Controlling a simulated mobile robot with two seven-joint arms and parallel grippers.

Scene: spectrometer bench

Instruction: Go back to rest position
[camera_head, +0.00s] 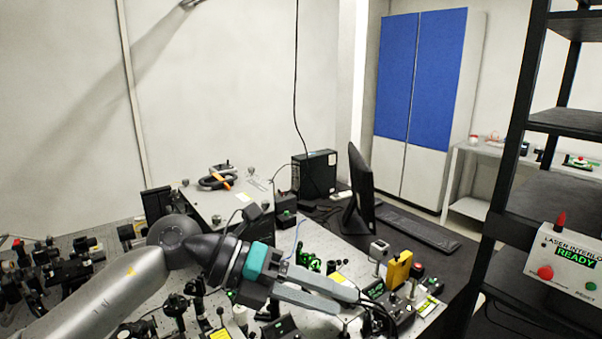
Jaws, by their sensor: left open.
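My left arm reaches in from the lower left over the optical bench (95,240). My left gripper (350,301) points to the right, its two grey fingers apart with nothing seen between them. It hangs above the bench's right part, close to small optical parts and dark cables. The arm and gripper hide some of the bench below them. My right gripper does not show.
Many optical mounts crowd the bench, with a yellow block (398,269) near the gripper. A monitor (361,188) and keyboard (418,228) stand behind. A black rack (512,140) with a laser interlock box (568,262) stands at right. Air above the bench is free.

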